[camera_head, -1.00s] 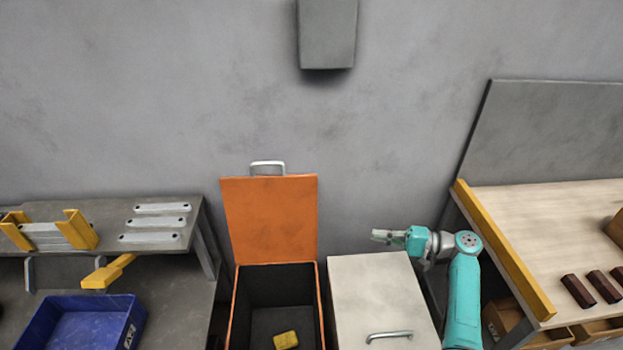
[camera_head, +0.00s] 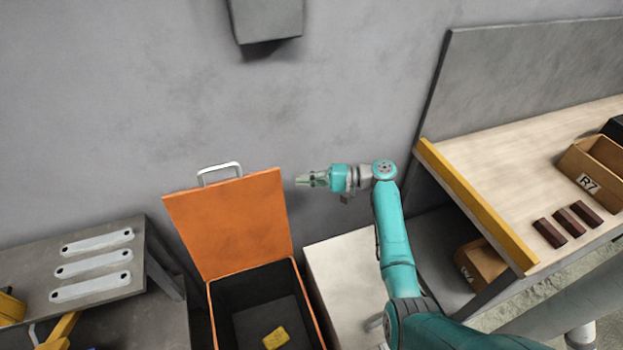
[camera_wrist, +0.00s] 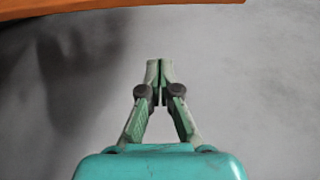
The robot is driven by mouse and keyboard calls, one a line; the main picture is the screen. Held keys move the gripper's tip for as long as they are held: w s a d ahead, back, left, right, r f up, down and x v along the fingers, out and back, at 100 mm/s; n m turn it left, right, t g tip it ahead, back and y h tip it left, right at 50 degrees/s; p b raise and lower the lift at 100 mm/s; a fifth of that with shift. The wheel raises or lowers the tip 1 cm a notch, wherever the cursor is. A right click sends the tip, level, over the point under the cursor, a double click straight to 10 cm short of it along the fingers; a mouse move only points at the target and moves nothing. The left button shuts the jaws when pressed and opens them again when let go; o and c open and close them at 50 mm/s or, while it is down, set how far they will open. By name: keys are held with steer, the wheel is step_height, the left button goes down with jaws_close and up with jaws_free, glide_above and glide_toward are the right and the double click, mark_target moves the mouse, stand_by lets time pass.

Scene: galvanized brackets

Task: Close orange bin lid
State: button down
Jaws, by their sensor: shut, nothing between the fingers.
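The orange bin lid (camera_head: 229,222) stands open, raised up near the grey wall, with a metal handle (camera_head: 219,172) at its top edge. Below it the orange bin (camera_head: 213,318) is open, with a dark inside and a yellow block (camera_head: 276,338) on its floor. My gripper (camera_head: 300,180) is just right of the lid's upper right edge, pointing left, shut and empty. In the wrist view the fingertips of my gripper (camera_wrist: 159,64) are together, and an orange edge of the lid (camera_wrist: 110,8) crosses the top. Contact with the lid is not visible.
A pale lidded bin (camera_head: 345,262) stands right of the orange bin, partly behind my arm. A workbench (camera_head: 500,150) with a yellow edge, dark red bars (camera_head: 573,217) and an R7 box (camera_head: 592,168) is at right. A grey bench (camera_head: 125,275) with pale brackets (camera_head: 93,265) is at left.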

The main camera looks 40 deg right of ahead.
steer(key=shift+s+a+r, duration=0.1)
steer(key=shift+s+a, duration=0.05)
steer(key=shift+a, duration=1.3)
steer(key=shift+s+a+r, duration=0.1)
steer(key=shift+a, duration=1.3)
